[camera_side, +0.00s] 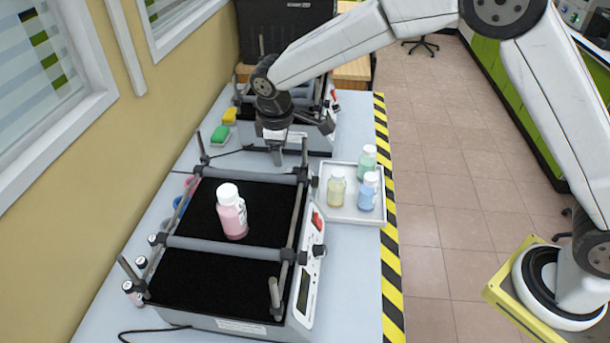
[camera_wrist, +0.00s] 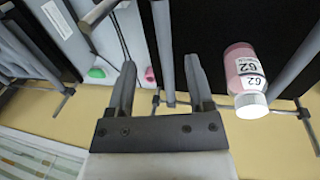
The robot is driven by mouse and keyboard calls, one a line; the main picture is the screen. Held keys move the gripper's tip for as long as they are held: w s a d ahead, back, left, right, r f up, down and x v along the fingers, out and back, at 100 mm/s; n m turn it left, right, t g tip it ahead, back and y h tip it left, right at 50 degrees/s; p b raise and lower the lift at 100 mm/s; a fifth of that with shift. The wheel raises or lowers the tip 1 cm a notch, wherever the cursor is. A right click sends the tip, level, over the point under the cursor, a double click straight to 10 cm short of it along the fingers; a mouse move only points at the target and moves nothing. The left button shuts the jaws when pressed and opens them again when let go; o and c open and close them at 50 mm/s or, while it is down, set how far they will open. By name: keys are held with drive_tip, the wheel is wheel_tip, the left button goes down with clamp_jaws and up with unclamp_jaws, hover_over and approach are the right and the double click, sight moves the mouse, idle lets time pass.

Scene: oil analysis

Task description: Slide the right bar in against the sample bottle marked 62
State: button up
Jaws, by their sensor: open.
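The sample bottle (camera_side: 232,214), pink with a white cap, stands upright on the black shaker platform (camera_side: 215,280); its label reads 62 in the wrist view (camera_wrist: 240,66). A grey near bar (camera_side: 215,247) crosses close in front of it; contact is unclear. A grey far bar (camera_side: 240,176) crosses behind it, with a clear gap to the bottle. My gripper (camera_side: 277,158) is open, pointing down just above the far bar. In the wrist view this bar (camera_wrist: 164,45) runs between my open fingers (camera_wrist: 163,82), and the near bar (camera_wrist: 295,66) lies right of the bottle.
A white tray (camera_side: 348,215) with yellow, blue and green bottles stands right of the shaker. Side rails (camera_side: 303,190) and posts (camera_side: 203,148) frame the platform. Another shaker (camera_side: 318,135) stands behind my gripper. Green (camera_side: 219,135) and yellow (camera_side: 229,116) items lie by the wall.

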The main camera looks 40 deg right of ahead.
sight(284, 176)
drive_tip(key=shift+f, duration=0.75)
drive_tip(key=shift+w+d+f, duration=0.15)
drive_tip(key=shift+d+f, duration=0.05)
drive_tip(key=shift+f, duration=1.05)
drive_tip(key=shift+w+d+f, duration=0.2)
drive_tip(key=shift+f, duration=1.1)
drive_tip(key=shift+w+d+f, duration=0.15)
drive_tip(key=shift+d+f, duration=0.05)
drive_tip(key=shift+f, duration=1.05)
